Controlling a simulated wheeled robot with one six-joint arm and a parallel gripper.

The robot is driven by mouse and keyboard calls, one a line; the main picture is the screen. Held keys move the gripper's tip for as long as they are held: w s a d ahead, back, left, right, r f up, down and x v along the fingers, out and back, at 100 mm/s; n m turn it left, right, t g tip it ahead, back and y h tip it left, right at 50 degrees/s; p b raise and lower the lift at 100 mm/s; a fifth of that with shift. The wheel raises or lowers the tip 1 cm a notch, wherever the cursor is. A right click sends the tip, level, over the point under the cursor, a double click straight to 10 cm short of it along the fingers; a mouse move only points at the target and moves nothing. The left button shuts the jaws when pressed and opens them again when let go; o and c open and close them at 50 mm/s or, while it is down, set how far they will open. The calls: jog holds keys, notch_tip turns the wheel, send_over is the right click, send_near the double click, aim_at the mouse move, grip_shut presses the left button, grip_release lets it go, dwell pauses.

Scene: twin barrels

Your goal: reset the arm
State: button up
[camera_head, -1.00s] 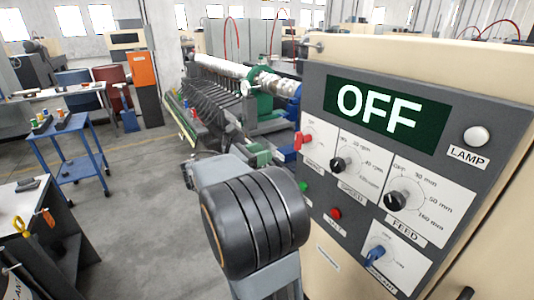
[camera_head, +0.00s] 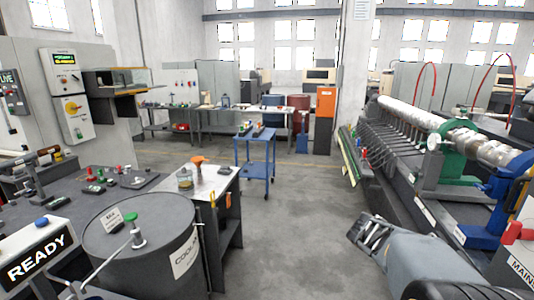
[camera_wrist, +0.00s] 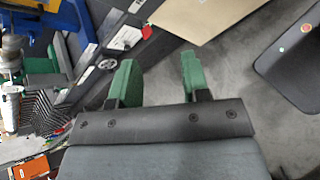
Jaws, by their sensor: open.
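My gripper (camera_wrist: 157,78) shows in the wrist view with its two green fingers apart and nothing between them. Bare grey floor shows past the fingertips. In the head view my grey arm (camera_head: 420,262) reaches in at the lower right, beside the long machine. I cannot make out the gripper's fingers clearly in that view.
The long machine (camera_head: 424,190) with a silver shaft stands on the right. A dark barrel (camera_head: 135,262) and a READY display (camera_head: 36,262) are at lower left. A blue cart (camera_head: 257,160) stands farther back. The floor (camera_head: 300,230) between is clear.

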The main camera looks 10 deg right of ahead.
jog(key=s+a+m+t+y, duration=0.1)
jog(key=a+m+t+y, duration=0.2)
jog(key=a, duration=0.9)
jog(key=s+a+f+m+t+y, duration=0.1)
jog(key=s+a+m+t+y, duration=0.1)
jog(key=a+m+t+y, duration=0.2)
jog(key=a+t+y, duration=0.1)
jog(key=a+y, duration=0.2)
jog(key=a, duration=0.5)
jog(key=shift+s+a, duration=0.3)
jog(key=shift+a, duration=0.05)
jog(key=shift+d+m, duration=0.1)
jog(key=shift+m, duration=0.2)
